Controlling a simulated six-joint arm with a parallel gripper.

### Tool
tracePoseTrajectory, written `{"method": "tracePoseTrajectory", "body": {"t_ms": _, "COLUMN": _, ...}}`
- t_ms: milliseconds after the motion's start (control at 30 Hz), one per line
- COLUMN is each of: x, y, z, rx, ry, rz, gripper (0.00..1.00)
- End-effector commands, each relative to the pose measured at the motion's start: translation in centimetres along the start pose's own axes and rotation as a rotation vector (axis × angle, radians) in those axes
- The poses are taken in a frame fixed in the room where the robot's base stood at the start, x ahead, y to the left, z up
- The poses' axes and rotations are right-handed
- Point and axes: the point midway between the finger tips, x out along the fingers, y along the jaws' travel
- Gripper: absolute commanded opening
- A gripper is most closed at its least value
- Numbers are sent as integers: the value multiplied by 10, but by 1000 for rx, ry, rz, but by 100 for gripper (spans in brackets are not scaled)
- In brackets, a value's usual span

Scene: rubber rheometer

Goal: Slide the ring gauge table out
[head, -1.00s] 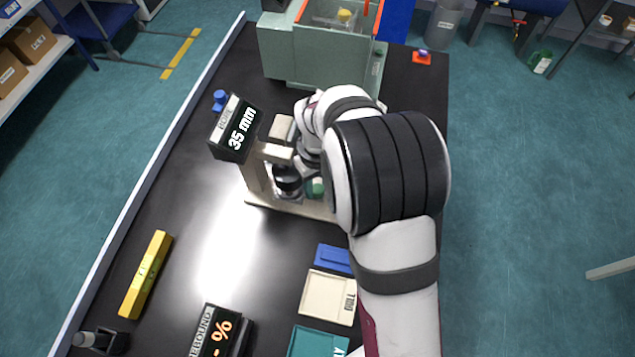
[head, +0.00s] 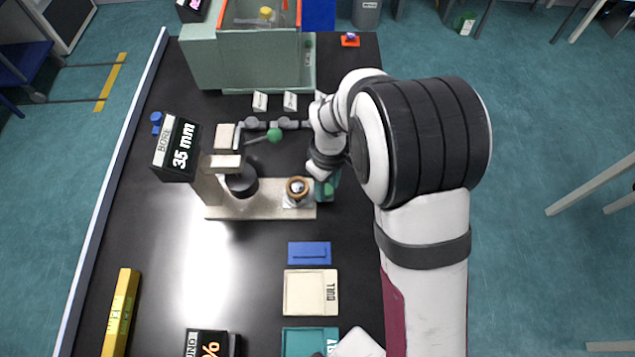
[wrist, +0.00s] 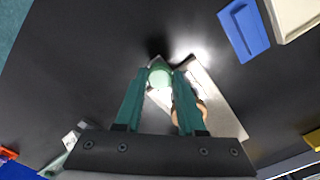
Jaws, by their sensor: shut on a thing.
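The bore gauge stand, with a "35 mm" display (head: 181,149), is on the black bench in the head view. Its pale base (head: 262,207) runs left to right. The ring gauge table (head: 291,204) is at the right end of this base, clear of the dark gauge head (head: 242,182). A brown-rimmed ring (head: 297,188) sits on it. My gripper (head: 327,184) is at the table's right end, its jaws shut on the green knob (wrist: 160,77), which shows between the teal fingers in the wrist view. One finger partly hides the ring there.
A green lever ball (head: 275,135) and small white cards (head: 290,102) are behind the base. A pale green machine (head: 261,62) stands at the back. A blue block (head: 309,254), a cream tray (head: 299,292) and a teal tray (head: 310,338) lie in front.

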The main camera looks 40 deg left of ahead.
Motion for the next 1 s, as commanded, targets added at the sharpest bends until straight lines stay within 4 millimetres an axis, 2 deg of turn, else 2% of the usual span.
{"method": "tracePoseTrajectory", "body": {"t_ms": 133, "x": 0, "y": 5, "z": 3, "rx": -2, "ry": -3, "rz": 8, "gripper": 0}}
{"method": "tracePoseTrajectory", "body": {"t_ms": 167, "x": 0, "y": 5, "z": 3, "rx": -2, "ry": -3, "rz": 8, "gripper": 42}}
{"method": "tracePoseTrajectory", "body": {"t_ms": 300, "x": 0, "y": 4, "z": 3, "rx": -1, "ry": -3, "rz": 7, "gripper": 67}}
{"method": "tracePoseTrajectory", "body": {"t_ms": 667, "x": -4, "y": 3, "z": 1, "rx": -1, "ry": -1, "rz": 6, "gripper": 69}}
{"method": "tracePoseTrajectory", "body": {"t_ms": 767, "x": -21, "y": 3, "z": 1, "rx": 0, "ry": 1, "rz": 7, "gripper": 69}}
{"method": "tracePoseTrajectory", "body": {"t_ms": 1000, "x": -93, "y": 3, "z": 0, "rx": 0, "ry": 3, "rz": 9, "gripper": 69}}
